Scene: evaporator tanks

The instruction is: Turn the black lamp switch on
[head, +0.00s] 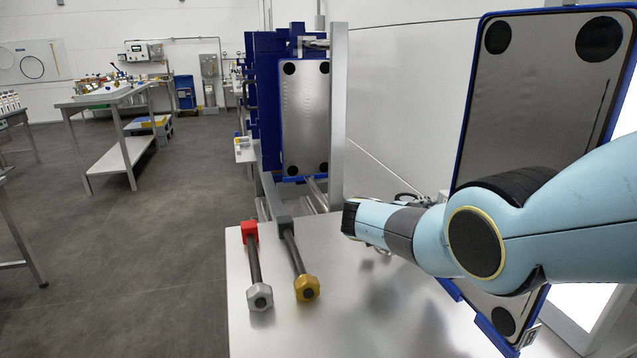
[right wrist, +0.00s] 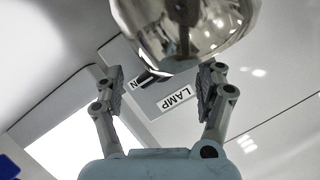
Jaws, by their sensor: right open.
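A plate with a white LAMP label (right wrist: 174,97) shows in the right wrist view, between the two fingers of my right gripper (right wrist: 161,88). A small dark part beside a second, partly cut-off label (right wrist: 139,84) sits just left of it; it may be the black lamp switch, but the shiny metal dome above covers much of that spot. My right gripper is open, with one finger on either side of the label and nothing between the pads. In the head view, my right arm hides most of this gripper. My left gripper is not in view.
A shiny metal dome (right wrist: 185,30) hangs close in front of the fingers. A bright lit panel (right wrist: 72,140) is at the lower left there. In the head view, a steel table (head: 250,335) carries a red-ended tool (head: 254,265) and a gold-ended tool (head: 294,258). A blue-framed plate (head: 520,85) stands at right.

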